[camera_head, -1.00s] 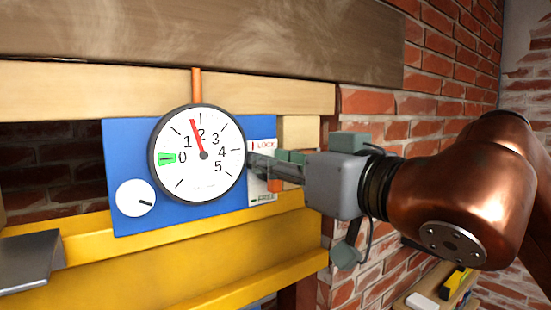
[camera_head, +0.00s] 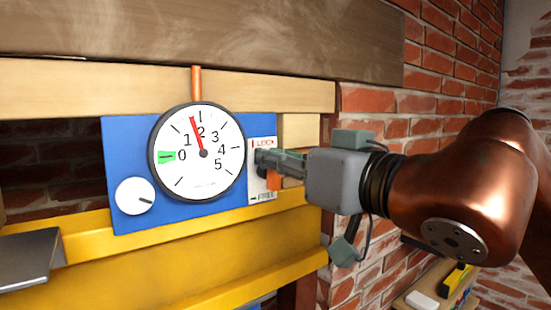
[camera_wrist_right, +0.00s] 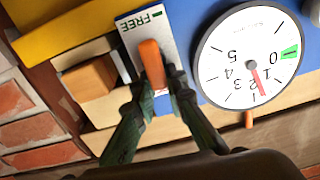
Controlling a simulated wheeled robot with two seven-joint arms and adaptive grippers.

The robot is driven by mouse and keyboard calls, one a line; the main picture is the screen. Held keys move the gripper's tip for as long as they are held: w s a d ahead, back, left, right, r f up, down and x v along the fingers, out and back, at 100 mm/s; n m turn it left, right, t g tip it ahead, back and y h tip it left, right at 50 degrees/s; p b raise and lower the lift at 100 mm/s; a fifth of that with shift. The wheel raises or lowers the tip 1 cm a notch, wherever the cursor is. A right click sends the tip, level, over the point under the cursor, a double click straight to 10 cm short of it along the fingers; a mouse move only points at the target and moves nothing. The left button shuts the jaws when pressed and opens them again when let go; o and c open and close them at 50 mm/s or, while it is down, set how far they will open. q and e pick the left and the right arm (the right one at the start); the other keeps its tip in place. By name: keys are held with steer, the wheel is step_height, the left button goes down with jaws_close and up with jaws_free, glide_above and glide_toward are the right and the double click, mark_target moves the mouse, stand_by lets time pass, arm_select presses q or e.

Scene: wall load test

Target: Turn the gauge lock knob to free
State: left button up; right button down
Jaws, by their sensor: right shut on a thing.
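The lock knob is an orange bar (camera_wrist_right: 152,62) on a white plate (camera_wrist_right: 132,44). In the right wrist view the plate reads FREE beyond the bar's far end, and the bar points roughly towards that word. In the head view the orange knob (camera_head: 273,180) shows below my right fingers, between the LOCK and FREE labels. My right gripper (camera_head: 268,161) is shut on it, with a finger on each side in the wrist view (camera_wrist_right: 160,88). The fingers hide part of the plate. The round gauge (camera_head: 196,151) has its red needle just short of 2. My left gripper is not in view.
A blue panel (camera_head: 121,150) carries the gauge and a small white dial (camera_head: 135,196). A yellow beam (camera_head: 190,256) runs below, a wooden beam (camera_head: 200,35) above. Brick wall (camera_head: 440,60) stands at right, with a low shelf (camera_head: 425,291) holding small items.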

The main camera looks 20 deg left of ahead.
steer(key=m, duration=0.4)
steer(key=shift+w+d+f, duration=0.1)
steer(key=shift+w+d, duration=0.2)
steer(key=shift+w+d+f+m+b, duration=0.3)
steer(key=shift+m+b, duration=0.7)
steer(key=shift+m, duration=1.2)
steer(key=shift+w+a+f+m+b, duration=0.1)
steer(key=shift+f+m+b, duration=0.35)
steer(key=shift+m+b, duration=1.15)
steer(key=shift+w+d+f+m+b, duration=0.2)
steer(key=shift+f+m+b, duration=0.2)
steer(key=shift+m, duration=2.4)
steer(key=c, duration=1.9)
jaws_free()
steer(key=shift+c, duration=0.2)
